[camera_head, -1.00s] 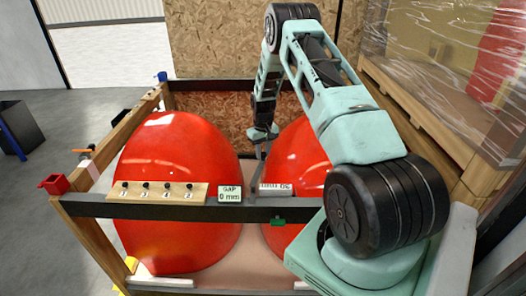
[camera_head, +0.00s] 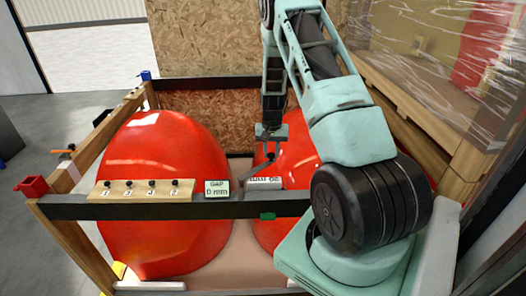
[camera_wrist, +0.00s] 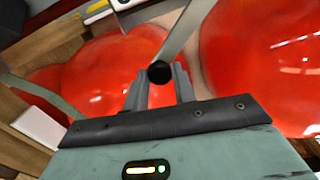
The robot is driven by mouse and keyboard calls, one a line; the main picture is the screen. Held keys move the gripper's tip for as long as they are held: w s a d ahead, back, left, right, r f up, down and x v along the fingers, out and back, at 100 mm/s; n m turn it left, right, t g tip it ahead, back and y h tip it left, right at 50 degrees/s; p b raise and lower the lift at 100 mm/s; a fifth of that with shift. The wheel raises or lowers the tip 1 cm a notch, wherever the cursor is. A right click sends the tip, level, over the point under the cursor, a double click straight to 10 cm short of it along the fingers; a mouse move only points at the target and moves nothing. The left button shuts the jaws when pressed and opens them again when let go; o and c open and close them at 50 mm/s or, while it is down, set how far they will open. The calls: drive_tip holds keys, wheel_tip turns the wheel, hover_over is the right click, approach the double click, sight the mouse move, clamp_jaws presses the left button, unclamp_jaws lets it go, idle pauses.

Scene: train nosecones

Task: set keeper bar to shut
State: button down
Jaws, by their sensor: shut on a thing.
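The keeper bar is a flat grey strip (camera_head: 252,170) with a black knob at its end. In the head view it slants up and right from near the dark front rail, between the two red nosecones. My gripper (camera_head: 270,153) reaches down over its far end. In the wrist view the black knob (camera_wrist: 159,72) sits between the two grey fingertips of my gripper (camera_wrist: 159,84), which are shut on it. The grey strip (camera_wrist: 180,30) runs up and right from the knob. The left nosecone (camera_head: 165,190) shows almost whole; my arm partly hides the right nosecone (camera_head: 298,150).
The dark front rail (camera_head: 130,209) carries a numbered peg board (camera_head: 140,190), a "GAP 0 mm" sign (camera_head: 217,188) and a white label (camera_head: 264,183). A red box (camera_head: 33,187) is on the left corner. A wrapped wooden crate (camera_head: 410,125) stands close on the right.

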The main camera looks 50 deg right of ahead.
drive_tip(key=s+a+m+b, duration=0.2)
drive_tip(key=s+a+m, duration=0.3)
drive_tip(key=s+m, duration=0.3)
drive_tip(key=shift+s, duration=0.3)
idle(0.4)
drive_tip(key=c, duration=1.1)
unclamp_jaws()
drive_tip(key=shift+r, duration=0.1)
wheel_tip(320, 180, up, 17)
drive_tip(key=shift+r+b, duration=0.15)
drive_tip(key=shift+b, duration=0.4)
